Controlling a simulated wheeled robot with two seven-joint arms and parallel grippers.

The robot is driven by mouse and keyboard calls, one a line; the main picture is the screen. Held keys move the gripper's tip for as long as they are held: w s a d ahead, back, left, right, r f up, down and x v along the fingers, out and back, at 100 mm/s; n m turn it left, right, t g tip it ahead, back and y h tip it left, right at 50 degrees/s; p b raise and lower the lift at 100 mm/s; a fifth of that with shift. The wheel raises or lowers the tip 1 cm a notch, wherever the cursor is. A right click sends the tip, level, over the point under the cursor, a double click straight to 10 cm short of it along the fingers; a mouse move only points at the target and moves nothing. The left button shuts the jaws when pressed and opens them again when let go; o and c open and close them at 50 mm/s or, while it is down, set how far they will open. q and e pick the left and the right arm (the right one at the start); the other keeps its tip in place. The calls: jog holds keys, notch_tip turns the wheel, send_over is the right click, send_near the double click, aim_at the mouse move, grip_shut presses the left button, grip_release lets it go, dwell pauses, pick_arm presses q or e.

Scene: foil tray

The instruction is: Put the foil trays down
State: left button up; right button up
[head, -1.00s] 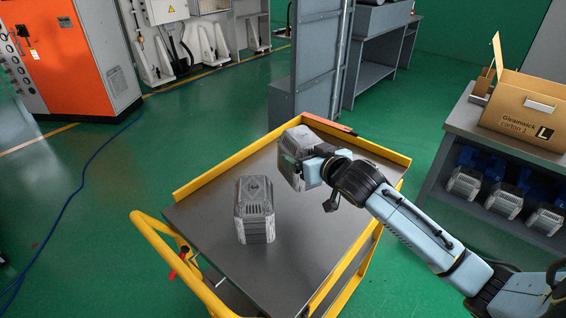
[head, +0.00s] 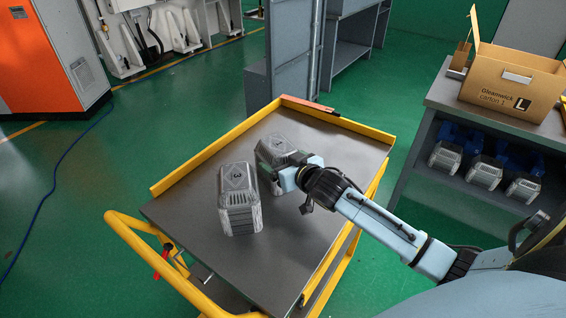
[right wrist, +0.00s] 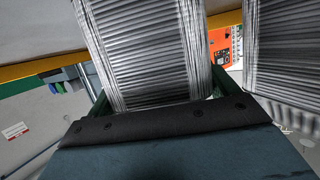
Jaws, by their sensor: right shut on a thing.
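One stack of silver foil trays (head: 239,200) stands on the grey top of the yellow-framed cart (head: 200,262). A second stack of foil trays (head: 280,148) is just behind and to the right of it, low over or on the cart top; I cannot tell if it touches. My right gripper (head: 283,170) is shut on this second stack. In the right wrist view the ribbed side of the held stack (right wrist: 150,50) fills the middle between the fingers (right wrist: 165,105), with the other stack (right wrist: 283,55) close at the right. My left gripper is not in view.
A grey shelf (head: 440,100) at the right bears an open carton (head: 510,85) and holds several more foil stacks (head: 484,172) below. The cart has a raised yellow rim (head: 215,150). The cart's front and right areas are clear.

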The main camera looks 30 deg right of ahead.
jog(key=o, duration=0.9)
jog(key=shift+o, duration=0.2)
jog(key=shift+s+r, duration=0.1)
jog(key=shift+r, duration=0.05)
jog(key=p+v, duration=0.1)
jog(key=v, duration=1)
jog(key=shift+s+p, duration=0.3)
jog(key=shift+s, duration=0.1)
jog(key=shift+r, duration=0.1)
